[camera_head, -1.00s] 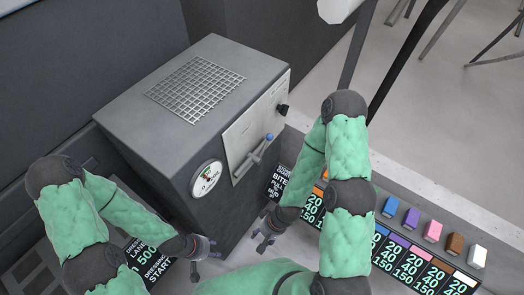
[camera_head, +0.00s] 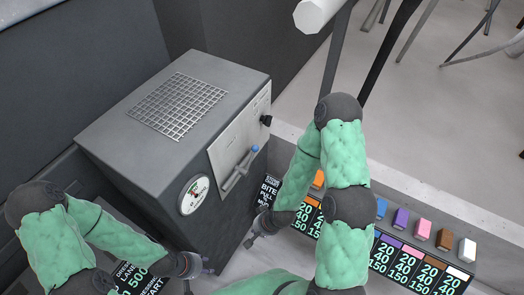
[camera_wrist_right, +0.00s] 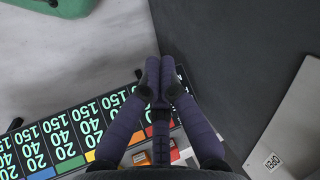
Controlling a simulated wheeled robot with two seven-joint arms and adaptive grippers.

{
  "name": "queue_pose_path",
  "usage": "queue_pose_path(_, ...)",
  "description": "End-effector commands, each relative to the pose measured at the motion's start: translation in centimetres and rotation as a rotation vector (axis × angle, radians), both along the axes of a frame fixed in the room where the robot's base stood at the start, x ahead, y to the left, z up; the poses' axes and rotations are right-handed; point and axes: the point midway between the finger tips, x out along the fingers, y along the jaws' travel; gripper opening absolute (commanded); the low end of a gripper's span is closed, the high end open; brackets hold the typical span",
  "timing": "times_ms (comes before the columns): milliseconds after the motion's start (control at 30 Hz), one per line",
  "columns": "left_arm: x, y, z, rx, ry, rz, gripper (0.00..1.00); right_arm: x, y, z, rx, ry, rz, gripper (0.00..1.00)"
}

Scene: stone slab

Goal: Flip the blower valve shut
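The blower valve (camera_head: 236,179) is a grey lever with a blue knob at its upper end. It sits slanted on the pale panel (camera_head: 222,147) on the side of a dark grey box (camera_head: 150,150). My right gripper (camera_head: 251,240) is low in front of that side, below the valve and apart from it. In the right wrist view its fingers (camera_wrist_right: 158,74) come together with nothing visible between them. A plate lettered "OPEN" (camera_wrist_right: 292,145) shows at the right edge there. My left gripper (camera_head: 197,284) is low, left of the right one; its finger opening is unclear.
A round gauge (camera_head: 194,195) is on the box, left of the valve, and a black knob (camera_head: 266,120) is above it. Black number boards (camera_head: 410,265) with coloured blocks lie right of my right arm. Pale floor lies beyond a low ledge at right.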

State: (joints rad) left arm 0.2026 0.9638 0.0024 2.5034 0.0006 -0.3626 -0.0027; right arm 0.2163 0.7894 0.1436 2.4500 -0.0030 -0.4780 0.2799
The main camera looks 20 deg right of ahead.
Motion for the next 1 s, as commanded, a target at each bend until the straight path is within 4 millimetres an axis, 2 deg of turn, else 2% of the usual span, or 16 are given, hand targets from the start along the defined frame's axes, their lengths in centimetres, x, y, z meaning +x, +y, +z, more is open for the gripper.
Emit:
queue_pose_path(33, 0.0, 0.0, 0.1, 0.000, 0.000, 0.000, 0.40, 1.2, -0.7, 0.9, 0.005, -0.028, -0.077, 0.00)
queue_pose_path(200, 0.0, 0.0, 0.3, 0.000, 0.000, 0.000, 0.40, 4.4, -2.8, 3.7, 0.047, -0.111, -0.336, 0.00)
queue_pose_path(500, 0.0, 0.0, 0.6, 0.000, 0.000, 0.000, 0.40, 9.2, -6.7, 9.4, 0.198, -0.278, -0.765, 0.00)
queue_pose_path(733, 0.0, 0.0, 0.8, 0.000, 0.000, 0.000, 0.40, 11.7, -9.6, 14.3, 0.381, -0.410, -1.058, 0.00)
queue_pose_path(1000, 0.0, 0.0, 1.0, 0.000, 0.000, 0.000, 0.40, 13.1, -12.2, 19.0, 0.603, -0.527, -1.293, 0.00)
